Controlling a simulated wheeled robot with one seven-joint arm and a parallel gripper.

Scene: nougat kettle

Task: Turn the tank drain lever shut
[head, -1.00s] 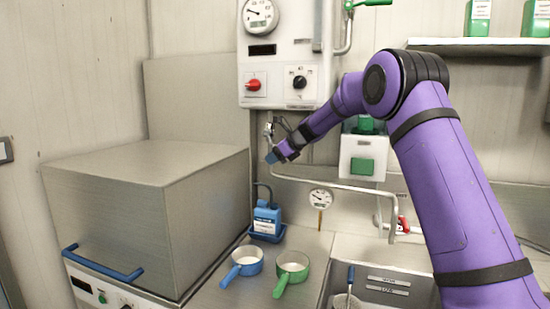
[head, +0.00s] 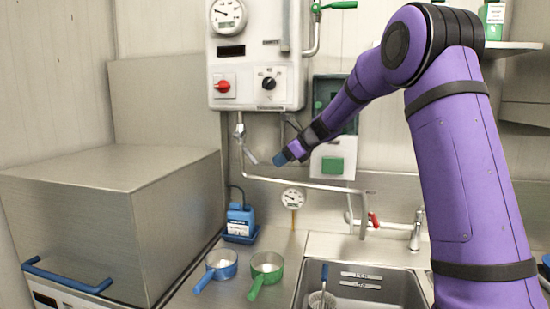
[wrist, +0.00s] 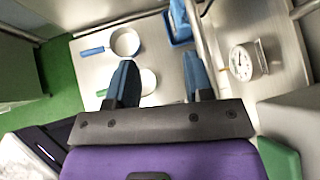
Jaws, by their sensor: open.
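The wall tank (head: 255,55) hangs at the back, and a grey metal valve (head: 240,130) sits on the pipe under it. A thin grey lever (head: 251,156) slants down and right from that pipe; I take it for the drain lever, but it is small. My gripper (head: 280,158) is just right of the lever's lower end, with a small gap in the picture; depth is unclear. In the wrist view my gripper (wrist: 158,75) has its blue fingers apart with nothing between them. The lever is not clear in that view.
A grey pipe (head: 310,184) runs rightward below my gripper. A white box with a green panel (head: 333,165) is right of it.

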